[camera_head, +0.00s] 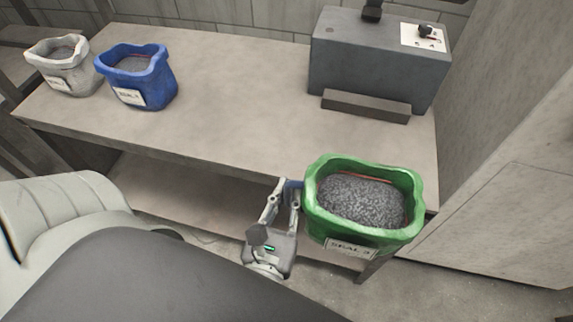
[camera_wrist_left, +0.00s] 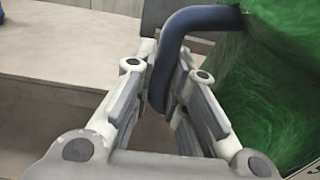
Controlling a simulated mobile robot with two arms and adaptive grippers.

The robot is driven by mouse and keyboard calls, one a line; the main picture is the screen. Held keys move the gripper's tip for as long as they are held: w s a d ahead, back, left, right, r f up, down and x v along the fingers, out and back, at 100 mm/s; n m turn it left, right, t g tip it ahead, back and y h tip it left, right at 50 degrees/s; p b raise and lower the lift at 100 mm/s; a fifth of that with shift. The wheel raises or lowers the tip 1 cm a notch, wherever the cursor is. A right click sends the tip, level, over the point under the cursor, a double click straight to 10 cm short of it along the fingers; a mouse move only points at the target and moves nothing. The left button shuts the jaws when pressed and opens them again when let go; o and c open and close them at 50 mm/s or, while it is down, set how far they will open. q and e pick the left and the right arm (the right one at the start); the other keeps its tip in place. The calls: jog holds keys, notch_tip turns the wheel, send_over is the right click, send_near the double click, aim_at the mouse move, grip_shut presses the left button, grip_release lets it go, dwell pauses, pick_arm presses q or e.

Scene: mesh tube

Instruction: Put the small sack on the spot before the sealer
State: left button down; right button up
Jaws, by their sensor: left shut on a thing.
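A green sack (camera_head: 365,237), open at the top and full of grey granules, hangs upright at the table's front right corner. Its label reads "SEAL" and a figure I cannot read surely. My left gripper (camera_head: 284,188) is shut on the dark blue handle (camera_head: 295,185) at the sack's left side. In the left wrist view my fingers (camera_wrist_left: 165,75) close around this handle (camera_wrist_left: 190,22), with the green wall (camera_wrist_left: 270,95) to the right. The sealer (camera_head: 370,68) is a dark grey box at the table's back right, with a low bar (camera_head: 366,106) before it. My right gripper is not in view.
A blue sack (camera_head: 155,88) and a whitish sack (camera_head: 72,78) stand on the table (camera_head: 230,95) at the left, both open and filled. The middle of the tabletop is clear. A grey cabinet (camera_head: 510,200) stands right of the table. A lower shelf (camera_head: 175,190) lies beneath.

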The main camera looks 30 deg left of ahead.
pick_arm(q)
jog(key=shift+s+d+f, duration=0.15)
jog(key=shift+s+f, duration=0.05)
jog(key=shift+s, duration=0.35)
jog(key=shift+p+x, duration=1.4)
jog(key=shift+x, duration=5.4)
jog(key=x, duration=1.1)
jog(key=shift+a, duration=0.2)
jog(key=shift+x, duration=1.55)
jog(key=shift+w+f, duration=0.1)
jog(key=shift+f, duration=0.15)
jog(key=shift+f+b, duration=0.7)
